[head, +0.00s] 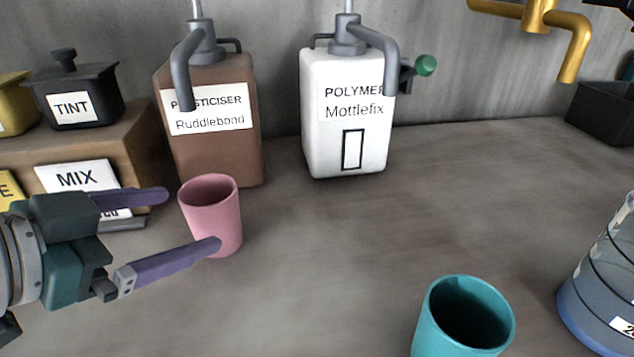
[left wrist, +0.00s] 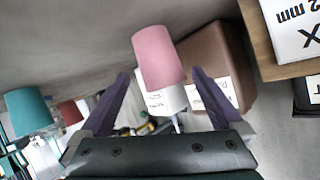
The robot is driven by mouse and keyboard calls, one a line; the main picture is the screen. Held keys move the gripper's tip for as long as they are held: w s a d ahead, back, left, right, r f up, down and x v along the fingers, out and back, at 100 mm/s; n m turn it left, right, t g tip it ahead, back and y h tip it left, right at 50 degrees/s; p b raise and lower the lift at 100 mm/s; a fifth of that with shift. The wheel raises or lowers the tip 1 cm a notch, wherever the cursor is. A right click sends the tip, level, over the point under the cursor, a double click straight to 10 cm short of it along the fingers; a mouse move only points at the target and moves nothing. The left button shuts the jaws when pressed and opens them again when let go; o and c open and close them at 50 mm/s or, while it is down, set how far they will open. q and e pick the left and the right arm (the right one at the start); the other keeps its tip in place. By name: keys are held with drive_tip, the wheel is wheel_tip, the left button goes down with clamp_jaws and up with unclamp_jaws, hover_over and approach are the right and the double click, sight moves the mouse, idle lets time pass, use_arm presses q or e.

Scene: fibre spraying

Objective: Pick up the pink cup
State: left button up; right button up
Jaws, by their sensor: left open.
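The pink cup (head: 212,218) stands upright and looks empty on the counter, in front of the brown plasticiser container. My left gripper (head: 192,219) comes in from the left with its two purple fingers apart. The near fingertip overlaps the cup's lower front in the head view, and the far finger ends just left of the cup. In the left wrist view the pink cup (left wrist: 158,57) appears between and beyond the fingertips (left wrist: 160,83). I cannot tell whether a finger touches it. My right gripper is not in view.
A teal cup (head: 425,325) stands at the front right, beside a clear ringed vessel (head: 590,290). Behind are the brown plasticiser container (head: 215,155) and white polymer container (head: 340,150) with grey pumps. A wooden box (head: 140,145) carries a black TINT pot (head: 75,95). The middle counter is clear.

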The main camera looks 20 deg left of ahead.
sight(190, 216)
use_arm(q)
drive_tip(key=x, duration=0.3)
drive_tip(key=shift+w, duration=0.2)
drive_tip(key=b+x, duration=0.1)
drive_tip(key=x, duration=0.5)
drive_tip(key=shift+b, duration=0.35)
drive_tip(key=c, duration=1.3)
drive_tip(key=shift+r, duration=0.1)
